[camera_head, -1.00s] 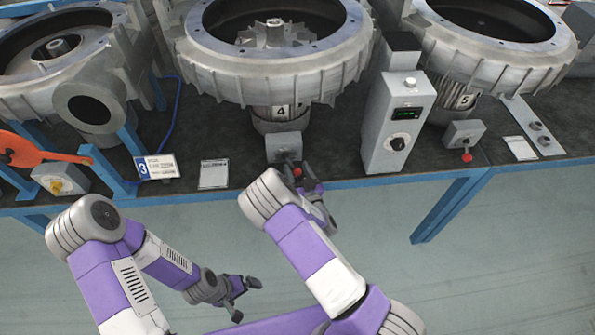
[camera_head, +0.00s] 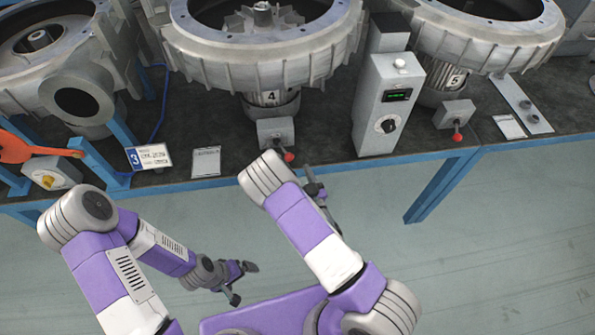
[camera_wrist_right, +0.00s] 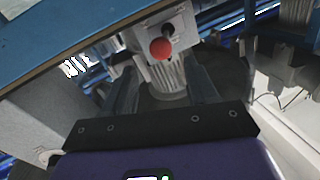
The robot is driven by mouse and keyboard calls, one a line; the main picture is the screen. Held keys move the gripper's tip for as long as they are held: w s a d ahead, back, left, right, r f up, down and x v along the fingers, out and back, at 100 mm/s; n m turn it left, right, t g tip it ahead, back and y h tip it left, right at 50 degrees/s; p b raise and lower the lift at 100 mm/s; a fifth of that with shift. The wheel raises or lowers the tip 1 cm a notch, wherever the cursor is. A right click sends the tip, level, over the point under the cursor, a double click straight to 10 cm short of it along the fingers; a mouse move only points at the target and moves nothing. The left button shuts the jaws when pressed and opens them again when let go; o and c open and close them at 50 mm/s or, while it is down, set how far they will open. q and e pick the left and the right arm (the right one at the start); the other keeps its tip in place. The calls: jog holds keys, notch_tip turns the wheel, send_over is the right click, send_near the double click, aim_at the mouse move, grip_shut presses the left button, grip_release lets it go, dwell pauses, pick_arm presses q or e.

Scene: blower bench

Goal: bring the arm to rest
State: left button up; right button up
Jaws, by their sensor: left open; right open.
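My right gripper (camera_head: 322,190) is open and empty in front of the bench edge, partly hidden by its own arm. It is near the red knob (camera_head: 289,156) of the grey switch box (camera_head: 276,132) under blower 4 (camera_head: 268,60), apart from it in the head view. In the right wrist view the red knob (camera_wrist_right: 161,48) shows beyond the gap between the open fingers (camera_wrist_right: 163,92). My left gripper (camera_head: 243,281) is open and empty over the floor, clear of the bench.
The bench's blue front edge (camera_head: 220,184) runs just beyond both arms. A grey control box (camera_head: 385,105) with a dial stands right of blower 4. An orange handle (camera_head: 32,150) and a number 3 plate (camera_head: 150,158) are at left. Floor (camera_head: 500,230) at right is clear.

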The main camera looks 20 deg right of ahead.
dwell(0.3)
jog(key=s+d+f+m+g+h, duration=0.2)
jog(key=s+f+g, duration=0.2)
jog(key=f, duration=0.3)
jog(key=s+d+f+m+g+h, duration=0.1)
jog(key=s+f+m+g, duration=0.15)
jog(key=f+g, duration=0.35)
jog(key=s+a+n+g+y, duration=0.1)
jog(key=s+a+g+y, duration=0.1)
jog(key=s, duration=0.5)
jog(key=s+a+f+n+g+y, duration=0.1)
jog(key=s+a+n+g+y, duration=0.1)
jog(key=s+a+g, duration=0.3)
jog(key=shift+s+a+f+g+y, duration=0.3)
jog(key=shift+s+a+y, duration=0.6)
jog(key=shift+s, duration=0.35)
jog(key=shift+a, duration=0.1)
